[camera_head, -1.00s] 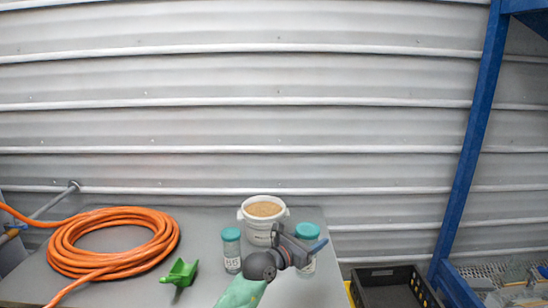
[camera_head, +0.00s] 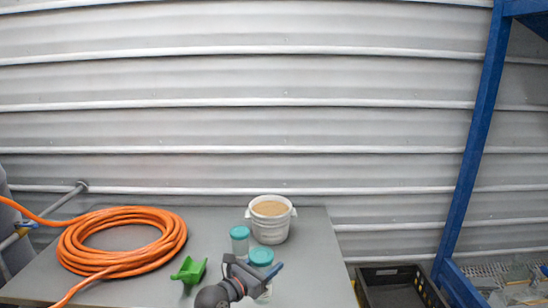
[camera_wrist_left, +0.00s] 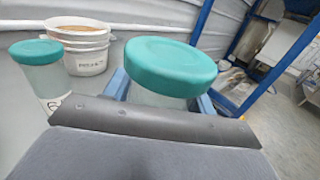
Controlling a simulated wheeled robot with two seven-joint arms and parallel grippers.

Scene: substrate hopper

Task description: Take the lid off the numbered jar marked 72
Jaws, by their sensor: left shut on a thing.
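My left gripper (camera_head: 254,268) is shut on a clear jar with a teal lid (camera_head: 261,256), at the near part of the table. In the left wrist view its blue fingers grip the jar body (camera_wrist_left: 155,96) on both sides, just below the teal lid (camera_wrist_left: 170,64). The lid is on. This jar's number is hidden. A second teal-lidded jar (camera_head: 240,240) stands behind it and to the left, with its lid on. Its label shows only partly in the left wrist view (camera_wrist_left: 55,102), too little to read surely. My right gripper is not in view.
A white bucket (camera_head: 270,228) of tan grains stands at the table's back. The grey table (camera_head: 318,270) is clear at right. A black crate (camera_head: 393,288) stands beyond its right edge.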

